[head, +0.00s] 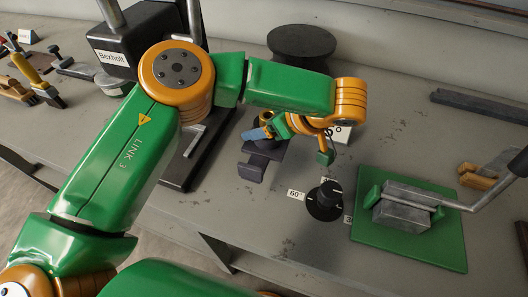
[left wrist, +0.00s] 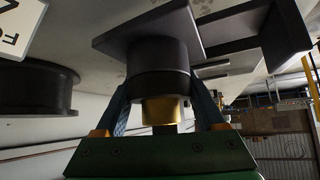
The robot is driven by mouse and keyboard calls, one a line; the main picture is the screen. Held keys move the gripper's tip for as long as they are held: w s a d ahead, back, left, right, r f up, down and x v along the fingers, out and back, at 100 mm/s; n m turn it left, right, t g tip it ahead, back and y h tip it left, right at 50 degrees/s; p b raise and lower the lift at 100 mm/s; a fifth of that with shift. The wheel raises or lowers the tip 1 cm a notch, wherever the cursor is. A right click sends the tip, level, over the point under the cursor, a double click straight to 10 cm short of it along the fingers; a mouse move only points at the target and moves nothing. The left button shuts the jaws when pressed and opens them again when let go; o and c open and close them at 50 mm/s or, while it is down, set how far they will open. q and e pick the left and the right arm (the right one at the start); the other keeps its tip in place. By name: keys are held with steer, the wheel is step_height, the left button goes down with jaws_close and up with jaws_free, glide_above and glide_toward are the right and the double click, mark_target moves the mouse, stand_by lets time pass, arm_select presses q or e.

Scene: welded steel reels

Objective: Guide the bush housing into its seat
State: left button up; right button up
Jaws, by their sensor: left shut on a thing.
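My left gripper (head: 266,128) reaches in over the bench. In the left wrist view its two blue fingers (left wrist: 163,95) are shut on either side of the bush housing (left wrist: 160,82), a dark round body with a brass-coloured bush (left wrist: 162,111) at its near end. A dark square plate (left wrist: 150,38) lies directly beyond the housing; I cannot tell whether it is part of the housing or of the seat. In the head view a dark stepped block (head: 260,163) stands under the gripper, and my fingers partly hide its top. The contact between housing and seat cannot be made out.
A black dial knob (head: 325,199) with angle labels stands just right of the block. A green mat (head: 390,238) carries a grey metal block (head: 402,215). A black press (head: 135,45) stands behind my arm, and a dark round stand (head: 300,42) is at the back.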

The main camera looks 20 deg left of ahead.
arm_select(q)
steer(key=shift+r+p, duration=1.5)
steer(key=shift+r, duration=0.7)
